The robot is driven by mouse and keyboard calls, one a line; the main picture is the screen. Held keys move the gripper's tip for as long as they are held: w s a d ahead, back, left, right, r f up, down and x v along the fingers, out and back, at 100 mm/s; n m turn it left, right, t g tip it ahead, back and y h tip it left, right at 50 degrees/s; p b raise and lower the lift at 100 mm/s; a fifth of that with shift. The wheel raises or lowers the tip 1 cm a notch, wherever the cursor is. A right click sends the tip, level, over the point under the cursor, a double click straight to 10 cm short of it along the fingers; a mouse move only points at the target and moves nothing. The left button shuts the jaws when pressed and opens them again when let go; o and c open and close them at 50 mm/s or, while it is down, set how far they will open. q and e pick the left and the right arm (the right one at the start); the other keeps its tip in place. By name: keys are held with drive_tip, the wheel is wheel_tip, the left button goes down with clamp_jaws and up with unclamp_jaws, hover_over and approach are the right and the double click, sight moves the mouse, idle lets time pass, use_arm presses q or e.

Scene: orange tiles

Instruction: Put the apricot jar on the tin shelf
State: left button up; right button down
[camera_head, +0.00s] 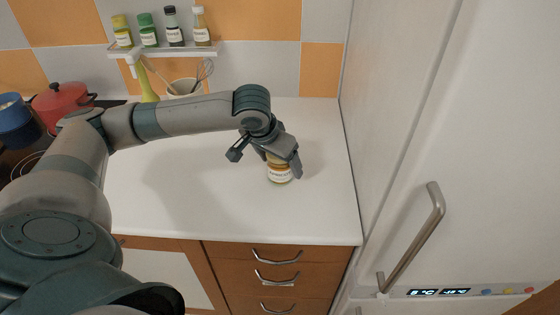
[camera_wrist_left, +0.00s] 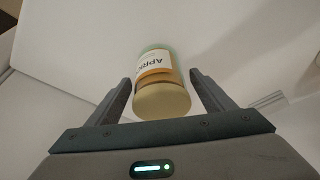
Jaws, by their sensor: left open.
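The apricot jar (camera_head: 279,174) stands on the white counter, with a pale label and a yellowish lid. In the left wrist view the jar (camera_wrist_left: 155,70) shows its lid toward me, between the two fingers and a little beyond them. My left gripper (camera_head: 278,165) is over the jar, its fingers on either side. In the wrist view the left gripper (camera_wrist_left: 162,98) is open, with gaps between both fingers and the jar. The arm hides the jar's upper part in the head view. My right gripper is not in view. No shelf marked as tin can be told for certain.
A narrow wall shelf (camera_head: 165,50) holds several small bottles at the back left. A utensil pot (camera_head: 184,88) stands below it. A red pot (camera_head: 62,100) and a blue pot (camera_head: 14,122) are at the left. A tall white fridge (camera_head: 480,130) bounds the right.

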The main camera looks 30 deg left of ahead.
use_arm(q)
drive_tip(key=shift+r, duration=0.1)
drive_tip(key=shift+r, duration=0.3)
drive_tip(key=v, duration=1.1)
drive_tip(key=shift+s+r+b, duration=0.15)
drive_tip(key=shift+r+b, duration=0.05)
drive_tip(key=shift+b, duration=0.2)
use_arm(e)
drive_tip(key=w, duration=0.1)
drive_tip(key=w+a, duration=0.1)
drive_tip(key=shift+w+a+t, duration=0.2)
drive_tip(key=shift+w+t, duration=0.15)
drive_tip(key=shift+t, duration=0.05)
use_arm(q)
drive_tip(key=shift+o, duration=0.5)
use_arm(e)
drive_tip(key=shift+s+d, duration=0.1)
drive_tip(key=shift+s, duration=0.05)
